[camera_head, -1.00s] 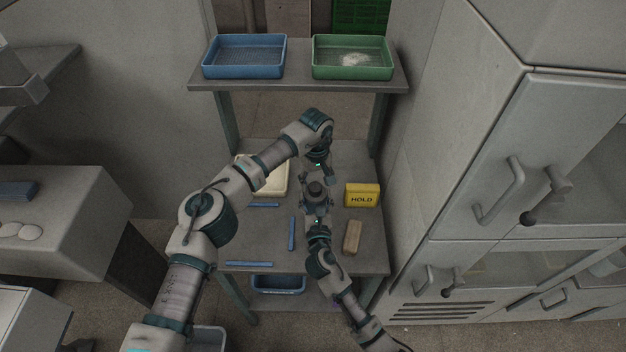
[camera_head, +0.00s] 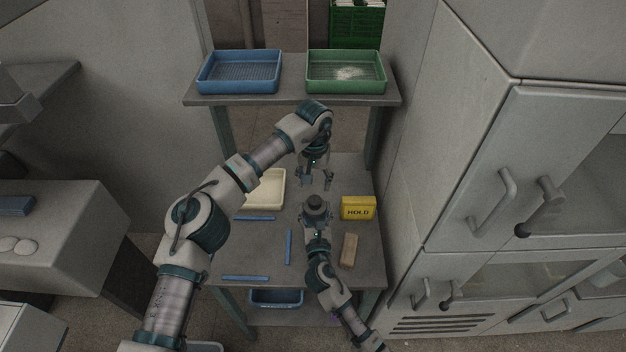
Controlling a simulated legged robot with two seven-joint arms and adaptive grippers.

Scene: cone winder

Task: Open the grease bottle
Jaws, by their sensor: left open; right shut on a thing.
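The grease bottle (camera_head: 315,202) shows as a dark round top in the middle of the lower table. Its body is mostly hidden by my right gripper (camera_head: 316,214), which is shut on it from the near side. My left gripper (camera_head: 316,181) is open and empty, pointing down just beyond and above the bottle. A small gap shows between its fingers and the bottle's top. I cannot tell whether the dark top is the cap or the open neck.
A yellow HOLD block (camera_head: 358,208) and a tan block (camera_head: 349,250) lie right of the bottle. A cream tray (camera_head: 264,205) and several blue strips (camera_head: 289,247) lie left. The blue tray (camera_head: 240,88) and green tray (camera_head: 346,88) stand on the upper shelf (camera_head: 293,98). Grey cabinets (camera_head: 470,170) bound the right.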

